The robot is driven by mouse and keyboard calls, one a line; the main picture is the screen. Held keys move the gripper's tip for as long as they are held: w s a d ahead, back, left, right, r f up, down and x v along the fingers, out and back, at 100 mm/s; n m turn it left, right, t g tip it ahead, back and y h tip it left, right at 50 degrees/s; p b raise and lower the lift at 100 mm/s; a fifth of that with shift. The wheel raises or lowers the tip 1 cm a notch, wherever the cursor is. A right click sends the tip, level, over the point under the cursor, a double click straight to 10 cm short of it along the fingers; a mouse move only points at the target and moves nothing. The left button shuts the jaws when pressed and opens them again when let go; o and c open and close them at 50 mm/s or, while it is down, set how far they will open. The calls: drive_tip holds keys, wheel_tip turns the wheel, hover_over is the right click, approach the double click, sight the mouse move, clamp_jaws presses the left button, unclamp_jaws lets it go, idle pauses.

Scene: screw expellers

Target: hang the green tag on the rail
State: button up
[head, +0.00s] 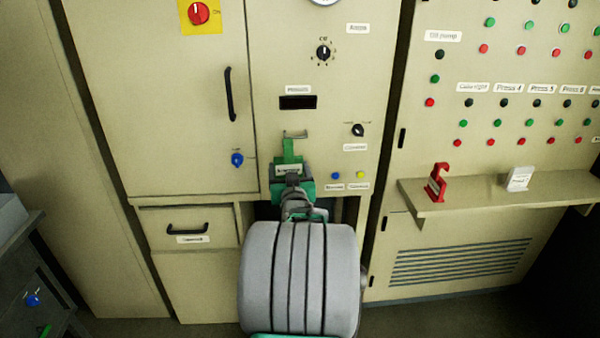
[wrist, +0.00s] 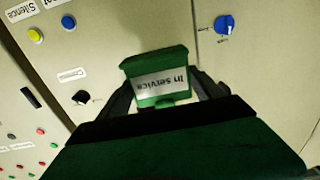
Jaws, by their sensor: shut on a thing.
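The green tag (head: 289,158) is in front of the middle cabinet panel, held by my gripper (head: 292,180). In the wrist view the green tag (wrist: 158,72) shows a pale label reading "In service", upside down, between the two dark fingers of my gripper (wrist: 160,95). A small metal rail (head: 295,134) is on the panel under the dark display, right at the top end of the tag. I cannot tell whether the tag's hook is around the rail or only in front of it. The rail is not visible in the wrist view.
A blue knob (head: 237,160) is left of the tag and a black selector (head: 358,130) is right of it. A shelf (head: 430,208) at the right bears a red tag (head: 437,184) and a white tag (head: 519,179). A drawer (head: 188,228) is at lower left.

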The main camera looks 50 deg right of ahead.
sight(301, 167)
drive_tip(key=s+d, duration=0.2)
drive_tip(key=shift+d+m+g+h, duration=0.3)
drive_tip(key=shift+d+g, duration=0.1)
drive_tip(key=shift+p+x, duration=1.05)
drive_tip(key=shift+x, duration=3.1)
drive_tip(key=shift+w+d+f+b, duration=0.25)
drive_tip(key=shift+f+b, duration=0.3)
drive_tip(key=shift+b, duration=0.15)
drive_tip(key=shift+a+f+b, duration=0.1)
drive_tip(key=shift+f+b, duration=0.1)
drive_tip(key=shift+b, duration=0.15)
drive_tip(key=o, duration=1.5)
drive_tip(key=shift+c, duration=0.2)
